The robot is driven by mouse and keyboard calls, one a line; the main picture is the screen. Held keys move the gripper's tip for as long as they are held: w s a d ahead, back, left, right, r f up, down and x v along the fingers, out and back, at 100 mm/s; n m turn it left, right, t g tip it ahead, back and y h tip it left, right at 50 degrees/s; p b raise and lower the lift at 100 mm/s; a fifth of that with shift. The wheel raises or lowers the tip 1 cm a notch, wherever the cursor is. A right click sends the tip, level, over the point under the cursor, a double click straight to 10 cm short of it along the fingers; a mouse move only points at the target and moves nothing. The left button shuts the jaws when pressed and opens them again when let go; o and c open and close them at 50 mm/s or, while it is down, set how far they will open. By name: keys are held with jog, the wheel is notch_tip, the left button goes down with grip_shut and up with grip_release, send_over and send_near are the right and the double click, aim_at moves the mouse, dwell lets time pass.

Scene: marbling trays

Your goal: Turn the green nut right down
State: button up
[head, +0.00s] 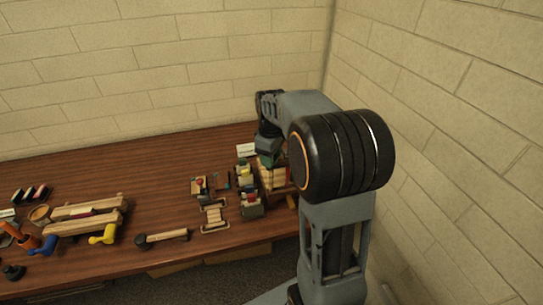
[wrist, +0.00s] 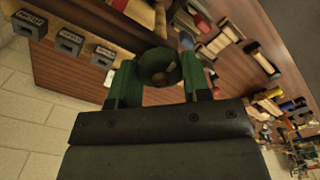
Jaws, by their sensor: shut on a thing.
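The green nut (wrist: 159,67) shows in the wrist view as a dark green ring with a brownish centre. It sits between the two fingers of my gripper (wrist: 160,80), which is shut on it. In the head view my gripper (head: 268,153) points down over the right part of the table, beside a wooden block (head: 273,178). The nut cannot be made out clearly there. My gripper and the nut hide what lies directly under them, so I cannot tell how far down the nut sits.
In the head view, a row of small coloured things (head: 246,184) stands left of my gripper. A wooden clamp (head: 84,217) and a mallet (head: 162,237) lie further left. Brick walls close in behind and right.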

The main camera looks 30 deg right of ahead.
jog(key=o, duration=0.9)
jog(key=shift+r, duration=0.1)
notch_tip(320, 180, up, 14)
jog(key=shift+f+b, duration=0.1)
jog(key=shift+b, duration=0.3)
jog(key=f+m, duration=0.3)
jog(key=s+a+f+m+t, duration=0.1)
jog(key=f, duration=0.1)
jog(key=shift+f+m, duration=0.25)
jog(key=shift+m, duration=0.05)
jog(key=s+a+f+t, duration=0.1)
jog(key=s+a, duration=0.1)
jog(key=s, duration=0.3)
jog(key=s+a+f+m+t, duration=0.1)
jog(key=s+a+f, duration=0.1)
jog(key=s, duration=0.3)
jog(key=s+a+f+m+t, duration=0.1)
jog(key=s+a+f, duration=0.1)
jog(key=s+a, duration=0.2)
jog(key=shift+s+a+f+t, duration=0.1)
jog(key=shift+s+a+t, duration=0.2)
jog(key=shift+s, duration=0.3)
